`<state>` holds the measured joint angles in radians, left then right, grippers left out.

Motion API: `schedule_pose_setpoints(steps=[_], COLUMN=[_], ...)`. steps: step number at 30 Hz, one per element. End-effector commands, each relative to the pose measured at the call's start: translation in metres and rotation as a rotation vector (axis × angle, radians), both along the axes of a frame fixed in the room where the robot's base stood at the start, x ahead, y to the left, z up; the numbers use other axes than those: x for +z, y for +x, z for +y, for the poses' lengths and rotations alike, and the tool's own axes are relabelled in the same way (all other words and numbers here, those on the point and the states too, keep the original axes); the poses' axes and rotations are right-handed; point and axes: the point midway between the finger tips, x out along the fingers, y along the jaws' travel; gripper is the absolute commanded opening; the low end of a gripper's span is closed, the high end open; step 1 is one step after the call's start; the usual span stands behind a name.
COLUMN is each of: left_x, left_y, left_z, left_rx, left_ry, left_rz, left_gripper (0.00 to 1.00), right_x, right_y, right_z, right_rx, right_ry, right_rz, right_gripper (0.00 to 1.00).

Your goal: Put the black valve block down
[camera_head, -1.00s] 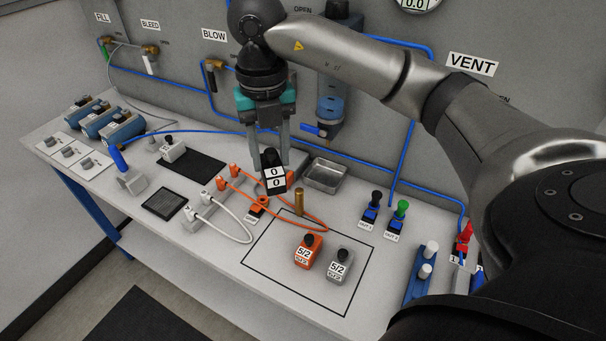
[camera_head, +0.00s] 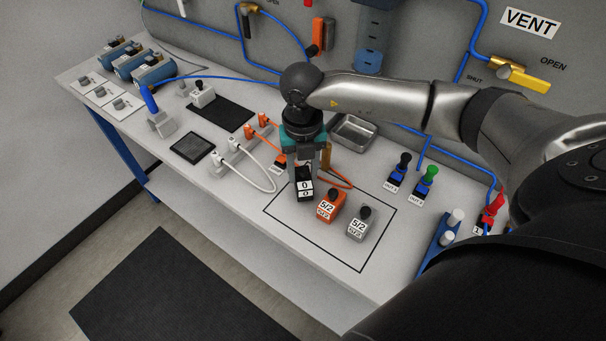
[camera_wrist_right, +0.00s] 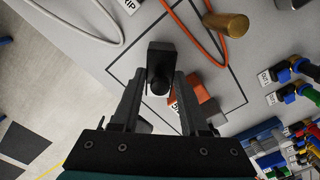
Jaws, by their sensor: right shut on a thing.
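The black valve block (camera_head: 305,189), with white labels reading 0, is between the fingers of my right gripper (camera_head: 305,171). The gripper is shut on it and points down. The block is over the left part of the black-outlined rectangle (camera_head: 361,271), left of the orange valve block (camera_head: 330,207) and the grey valve block (camera_head: 358,224). I cannot tell whether its underside touches the table. In the right wrist view the black block (camera_wrist_right: 160,58) shows at the fingertips, with the orange block (camera_wrist_right: 190,105) partly hidden by a finger. My left gripper is not in view.
A brass post (camera_head: 326,154) and an orange cable (camera_head: 338,180) are close behind the gripper. A metal tray (camera_head: 353,133) is farther back. Black and green knobs (camera_head: 425,181) stand to the right. The outlined area's front part is bare.

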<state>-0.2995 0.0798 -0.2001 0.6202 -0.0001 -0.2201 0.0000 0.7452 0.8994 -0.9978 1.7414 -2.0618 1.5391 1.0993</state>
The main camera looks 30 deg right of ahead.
Motion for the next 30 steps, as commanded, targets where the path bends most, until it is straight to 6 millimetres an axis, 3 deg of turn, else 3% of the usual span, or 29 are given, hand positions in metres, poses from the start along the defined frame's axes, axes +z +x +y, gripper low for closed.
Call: schedule_pose_setpoints(steps=[3, 15, 16, 23, 30], left_x=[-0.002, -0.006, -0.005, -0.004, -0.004], left_y=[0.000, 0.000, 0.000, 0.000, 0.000], left_z=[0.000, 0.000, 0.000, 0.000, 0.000], left_rx=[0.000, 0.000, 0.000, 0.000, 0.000], left_ry=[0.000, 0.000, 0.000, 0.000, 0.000], left_rz=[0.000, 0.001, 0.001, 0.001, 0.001], left_gripper=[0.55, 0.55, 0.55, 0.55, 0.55], right_x=[-0.016, -0.022, -0.022, -0.021, -0.021], right_y=[0.000, 0.000, 0.000, 0.000, 0.000], right_z=[0.000, 0.000, 0.000, 0.000, 0.000], right_rx=[0.001, 0.000, 0.001, 0.001, 0.001], right_ry=[0.000, 0.001, 0.000, 0.000, 0.000], right_rz=[0.000, -0.001, -0.001, -0.001, -0.001], right_gripper=[0.00, 0.00, 0.48, 0.73, 0.74])
